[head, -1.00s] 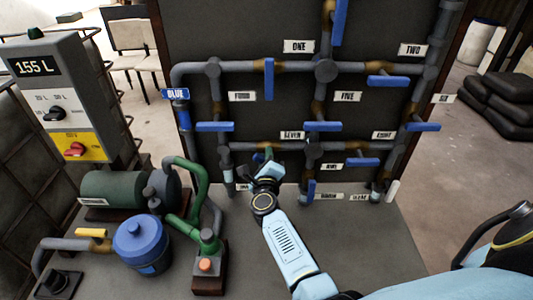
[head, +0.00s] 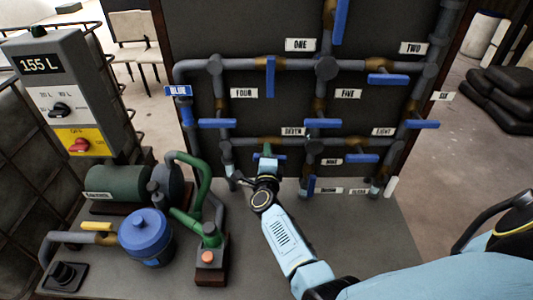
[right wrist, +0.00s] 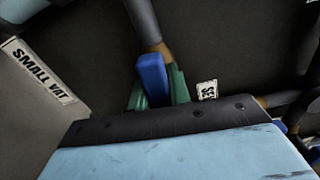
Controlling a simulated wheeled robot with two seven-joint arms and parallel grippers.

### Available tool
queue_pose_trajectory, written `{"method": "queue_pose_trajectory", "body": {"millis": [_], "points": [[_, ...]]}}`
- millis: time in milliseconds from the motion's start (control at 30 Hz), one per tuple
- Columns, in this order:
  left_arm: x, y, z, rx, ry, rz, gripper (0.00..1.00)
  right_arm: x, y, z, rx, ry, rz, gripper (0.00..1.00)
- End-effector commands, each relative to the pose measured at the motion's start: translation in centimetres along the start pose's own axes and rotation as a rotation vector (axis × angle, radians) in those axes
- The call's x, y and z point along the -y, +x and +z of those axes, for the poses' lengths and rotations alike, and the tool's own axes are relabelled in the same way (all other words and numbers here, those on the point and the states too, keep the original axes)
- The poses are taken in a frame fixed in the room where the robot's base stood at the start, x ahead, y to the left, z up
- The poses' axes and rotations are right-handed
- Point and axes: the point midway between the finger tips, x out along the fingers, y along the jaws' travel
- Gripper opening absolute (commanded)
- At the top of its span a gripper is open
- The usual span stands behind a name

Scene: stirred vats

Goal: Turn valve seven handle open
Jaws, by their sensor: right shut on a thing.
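The valve panel (head: 300,20) stands upright with grey pipes and blue lever handles. The label SEVEN (head: 292,131) sits on the middle pipe. My right gripper (head: 267,151) is below and left of that label, its green fingertips at the pipe. A blue handle (head: 281,156) lies roughly level there, partly hidden by the gripper. In the right wrist view the blue handle (right wrist: 152,77) stands between the green fingers (right wrist: 158,90), which are shut on it. Part of a label (right wrist: 207,90) shows beside it. My left gripper is not in view.
Other blue handles surround the spot, such as the one by NINE (head: 362,158) and the one left of SEVEN (head: 217,123). A blue-lidded vat (head: 146,228), a green pump (head: 120,183) and a control box reading 155 L (head: 68,95) stand at left. Bare bench (head: 370,235) lies at right.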

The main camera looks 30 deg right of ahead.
Motion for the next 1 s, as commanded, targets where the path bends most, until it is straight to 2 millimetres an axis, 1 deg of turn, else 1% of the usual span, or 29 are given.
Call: {"method": "queue_pose_trajectory", "body": {"millis": [267, 300, 433, 767, 867, 967, 1000], "points": [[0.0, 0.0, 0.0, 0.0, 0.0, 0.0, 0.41, -0.1, -0.1, -0.1, -0.002, 0.001, 0.002, 0.0], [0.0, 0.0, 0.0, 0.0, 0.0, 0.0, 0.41, -0.1, -0.1, -0.1, -0.002, 0.001, 0.002, 0.23], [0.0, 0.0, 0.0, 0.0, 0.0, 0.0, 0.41, -0.1, 0.0, 0.0, -0.001, 0.001, 0.002, 0.4], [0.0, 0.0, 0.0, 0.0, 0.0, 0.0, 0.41, -0.1, -0.2, 0.0, 0.0, 0.001, 0.001, 0.41], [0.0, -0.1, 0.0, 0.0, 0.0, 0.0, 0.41, -0.1, -1.1, 0.1, 0.0, 0.002, 0.002, 0.41], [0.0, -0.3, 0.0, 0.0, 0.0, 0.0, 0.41, -0.1, -2.7, 0.0, -0.001, 0.001, 0.003, 0.41], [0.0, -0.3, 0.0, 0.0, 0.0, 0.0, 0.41, -0.1, -3.6, 0.0, 0.0, 0.001, 0.004, 0.41]]}}
